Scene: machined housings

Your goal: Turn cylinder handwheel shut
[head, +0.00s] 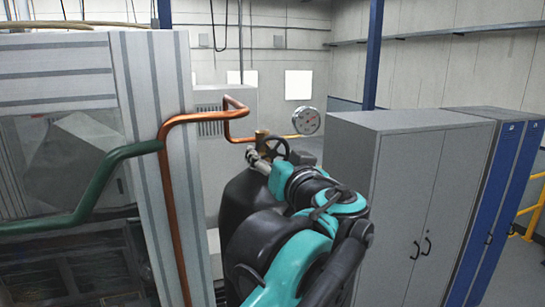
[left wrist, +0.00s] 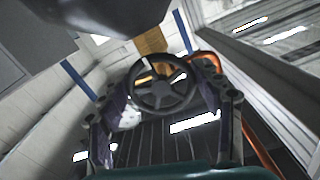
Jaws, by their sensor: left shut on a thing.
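The dark, spoked handwheel (head: 276,148) sits beside a brass valve body (head: 262,138) near the middle of the head view. In the left wrist view the handwheel (left wrist: 165,88) shows nearly face on, with the brass part (left wrist: 151,42) behind it. My left gripper (head: 259,161) reaches up to the wheel from below. In the left wrist view the fingers of my left gripper (left wrist: 168,96) lie on both sides of the wheel, shut on its rim. The exact finger contacts are hard to make out. My right gripper is in neither view.
A round pressure gauge (head: 307,121) stands just right of the valve. A copper pipe (head: 171,200) and a green pipe (head: 85,200) run along the pale machine housing (head: 155,75) at left. Grey cabinets (head: 400,180) stand close on the right.

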